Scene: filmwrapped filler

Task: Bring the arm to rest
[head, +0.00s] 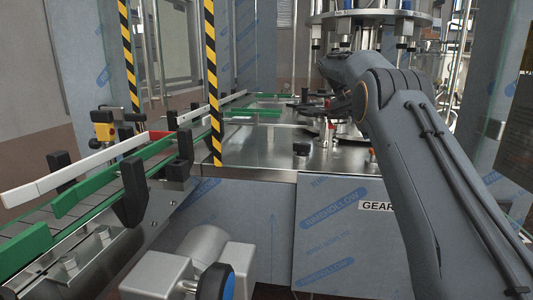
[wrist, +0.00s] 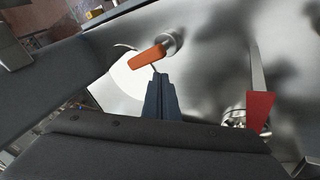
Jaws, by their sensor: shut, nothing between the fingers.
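My arm reaches in from the right side of the head view and bends over the steel machine deck (head: 270,148). My gripper (head: 300,106) is at its far end, above the deck and below the round filler head (head: 372,18). In the wrist view my gripper (wrist: 160,80) has its dark fingers together, with nothing between them. An orange handle (wrist: 148,58) on a round metal fitting lies just beyond the fingertips in that view. I cannot tell if they touch.
A conveyor with green rails (head: 100,185) runs along the left. Yellow-black striped posts (head: 211,80) stand left of the deck. A red part (wrist: 260,110) is at the right in the wrist view. A grey motor-like unit (head: 185,270) sits low in front.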

